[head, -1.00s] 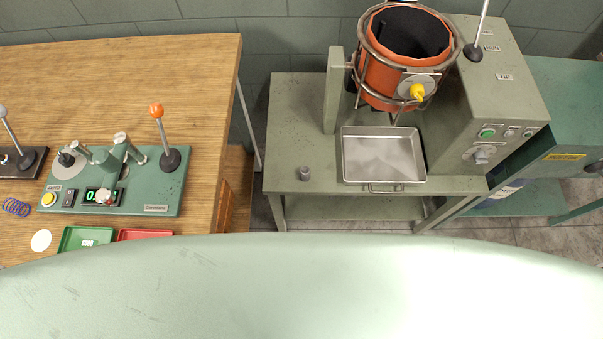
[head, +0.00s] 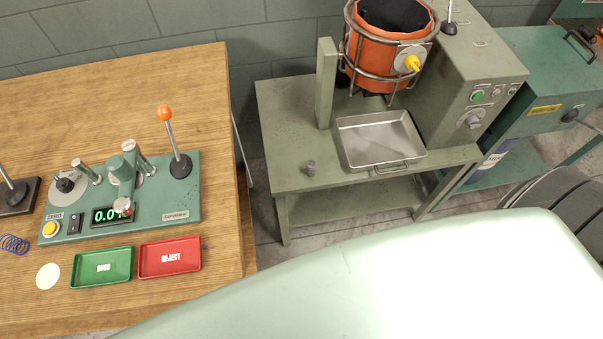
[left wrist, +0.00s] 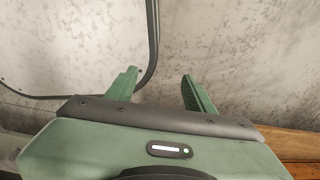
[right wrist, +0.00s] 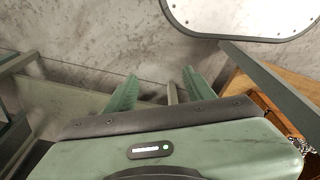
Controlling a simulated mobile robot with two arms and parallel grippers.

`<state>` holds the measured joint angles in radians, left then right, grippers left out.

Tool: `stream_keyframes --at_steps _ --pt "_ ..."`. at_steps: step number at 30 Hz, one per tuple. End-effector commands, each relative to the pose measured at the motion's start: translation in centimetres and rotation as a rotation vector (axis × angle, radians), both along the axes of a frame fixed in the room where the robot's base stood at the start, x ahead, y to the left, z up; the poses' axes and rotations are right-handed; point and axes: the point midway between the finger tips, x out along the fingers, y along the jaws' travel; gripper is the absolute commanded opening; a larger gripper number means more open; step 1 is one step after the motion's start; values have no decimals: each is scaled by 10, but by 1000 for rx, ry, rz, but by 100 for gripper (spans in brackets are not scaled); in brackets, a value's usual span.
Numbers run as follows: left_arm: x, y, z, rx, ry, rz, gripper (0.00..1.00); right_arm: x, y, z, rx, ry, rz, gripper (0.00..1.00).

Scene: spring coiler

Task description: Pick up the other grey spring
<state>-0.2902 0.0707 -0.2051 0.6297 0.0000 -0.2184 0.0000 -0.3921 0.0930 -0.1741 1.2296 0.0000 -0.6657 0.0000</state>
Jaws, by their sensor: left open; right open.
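No grey spring can be made out for certain in these frames. A small grey cylindrical piece (head: 310,168) stands on the grey-green machine table, left of a metal tray; I cannot tell if it is a spring. A blue spring (head: 14,244) lies at the left edge of the wooden bench in the head view. My left gripper (left wrist: 158,80) is open and empty, with floor beyond its fingers. My right gripper (right wrist: 162,80) is open and empty, also over floor and frame bars. Neither gripper shows in the head view.
The wooden bench (head: 120,75) carries a green Coilmaster tester (head: 75,231), a green GOOD tray (head: 101,281) and a red REJECT tray (head: 170,270). The metal tray (head: 350,157) lies below an orange drum (head: 375,79). Floor shows between bench and table.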

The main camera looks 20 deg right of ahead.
Motion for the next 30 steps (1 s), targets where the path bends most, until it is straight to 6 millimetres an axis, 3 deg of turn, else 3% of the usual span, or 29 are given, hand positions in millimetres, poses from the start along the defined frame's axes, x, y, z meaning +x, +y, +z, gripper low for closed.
stream_keyframes --at_steps 5,11,17,20,23,27,30 --pt "-10 12 -28 15 15 0 53 36 5 25 4 -34 -6 54" --pt "-16 13 -57 18 25 2 53 71 6 81 -5 -84 1 54" --pt "-16 13 -78 16 24 2 53 94 -11 132 -72 -168 53 54" --pt "-15 11 -90 14 23 3 53 112 -31 157 -163 -250 124 54" --pt "-15 10 -99 13 23 4 53 141 -63 185 -337 -372 259 54" --pt "-15 9 -104 12 22 4 53 182 -100 219 -623 -515 500 54" --pt "-14 9 -105 12 22 4 53 209 -116 240 -830 -589 691 54"
